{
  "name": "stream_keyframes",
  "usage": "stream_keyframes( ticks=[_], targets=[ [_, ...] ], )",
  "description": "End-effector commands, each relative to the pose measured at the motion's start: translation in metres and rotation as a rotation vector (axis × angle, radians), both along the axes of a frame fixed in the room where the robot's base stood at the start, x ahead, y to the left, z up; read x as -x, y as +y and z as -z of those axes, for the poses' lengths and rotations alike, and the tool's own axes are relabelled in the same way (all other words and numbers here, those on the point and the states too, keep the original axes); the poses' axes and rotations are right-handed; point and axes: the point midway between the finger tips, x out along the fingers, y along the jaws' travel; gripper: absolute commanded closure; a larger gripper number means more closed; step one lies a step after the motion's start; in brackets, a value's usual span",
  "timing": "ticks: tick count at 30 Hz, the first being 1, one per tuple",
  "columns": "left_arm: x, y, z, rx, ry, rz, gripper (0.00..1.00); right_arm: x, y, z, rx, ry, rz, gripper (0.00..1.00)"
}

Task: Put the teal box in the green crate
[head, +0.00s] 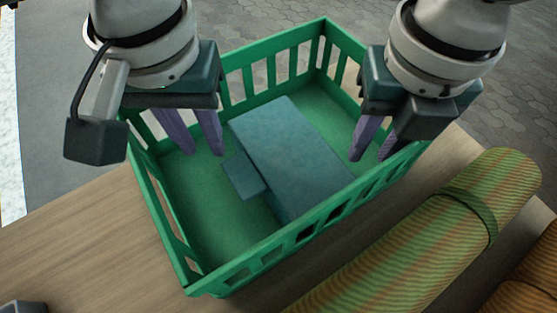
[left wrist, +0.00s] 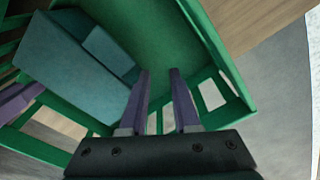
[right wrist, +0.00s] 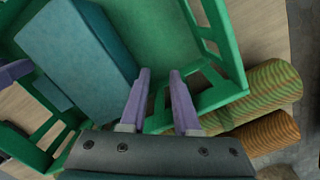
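The teal box (head: 285,150) lies inside the green crate (head: 235,270), on its floor, with a smaller teal block or flap at its left side. The box also shows in the left wrist view (left wrist: 65,60) and the right wrist view (right wrist: 75,50). My left gripper (head: 205,153) is over the crate's left part, left of the box, fingers apart and empty. My right gripper (head: 370,158) is over the crate's right part, right of the box, fingers apart and empty. Neither gripper appears to touch the box. The crate's far left corner is hidden behind my left gripper.
The crate stands on a wooden table (head: 90,235). A rolled green and orange striped mat (head: 430,230) lies right of the crate, close to its near side, with an orange roll (head: 525,280) beyond it. Bare tabletop lies left of the crate. Grey paving shows behind.

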Motion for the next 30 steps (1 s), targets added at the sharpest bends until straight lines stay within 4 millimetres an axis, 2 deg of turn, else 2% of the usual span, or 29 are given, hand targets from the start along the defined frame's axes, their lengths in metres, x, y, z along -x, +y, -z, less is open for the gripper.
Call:
stream_keyframes(
  ticks=[5, 12, 18, 25, 30],
  targets=[
    [-0.001, 0.000, -0.018, 0.002, -0.005, 0.000, 0.70, 0.000, 0.000, 0.000, 0.000, 0.000, 0.000, 0.70],
    [0.003, 0.000, -0.072, 0.002, -0.008, 0.001, 0.70, 0.000, 0.000, 0.000, 0.000, 0.000, 0.000, 0.70],
    [0.007, 0.000, -0.106, 0.001, -0.004, 0.001, 0.70, 0.000, 0.000, 0.000, 0.000, 0.000, 0.000, 0.70],
    [0.009, 0.000, -0.120, 0.000, -0.001, 0.000, 0.70, 0.000, 0.001, -0.009, -0.002, -0.002, 0.001, 0.70],
    [0.009, 0.000, -0.120, 0.000, 0.000, 0.000, 0.70, 0.002, 0.001, -0.042, -0.003, -0.005, -0.001, 0.70]
  ],
)
